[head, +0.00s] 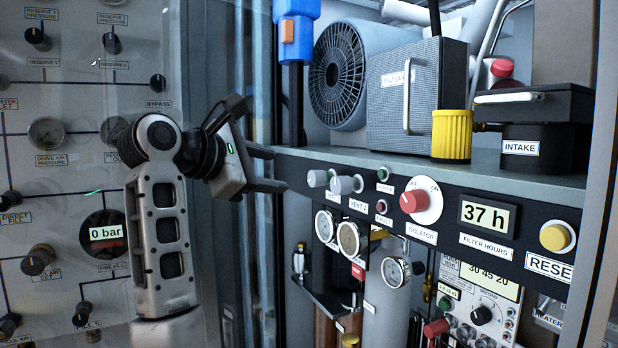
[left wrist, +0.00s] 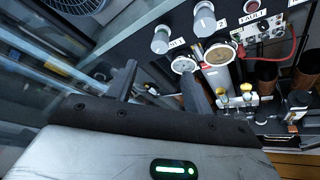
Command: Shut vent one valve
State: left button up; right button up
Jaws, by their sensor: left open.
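The vent one valve is the left of two round grey knobs on the black control strip. This vent one knob (head: 318,178) shows in the head view just right of my left gripper, and its label is partly hidden. The vent two knob (head: 346,185) sits right beside it. My left gripper (head: 276,169) is open and empty, its fingers pointing right toward the strip, apart from the knob. In the left wrist view the vent one knob (left wrist: 160,40) lies beyond the open fingers of my left gripper (left wrist: 160,85), with the vent two knob (left wrist: 204,17) to its right.
Gauges (head: 348,238) and pipework sit below the strip. A red isolator knob (head: 409,202) and a filter hours display (head: 487,216) are further right. A shelf above holds a fan (head: 340,80) and a grey box (head: 390,95). A gauge panel (head: 60,180) stands at left.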

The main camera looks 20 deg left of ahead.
aim_at(312, 180)
pick_arm(q)
jog(key=x, duration=1.1)
jog(key=shift+a, duration=0.1)
jog(key=c, duration=1)
jog(key=shift+o, duration=0.2)
jog(key=m, duration=0.1)
jog(key=m+t, duration=0.1)
jog(key=shift+f+m+t+y, duration=0.3)
jog(key=shift+m+t+b, duration=0.4)
jog(key=shift+m, duration=0.6)
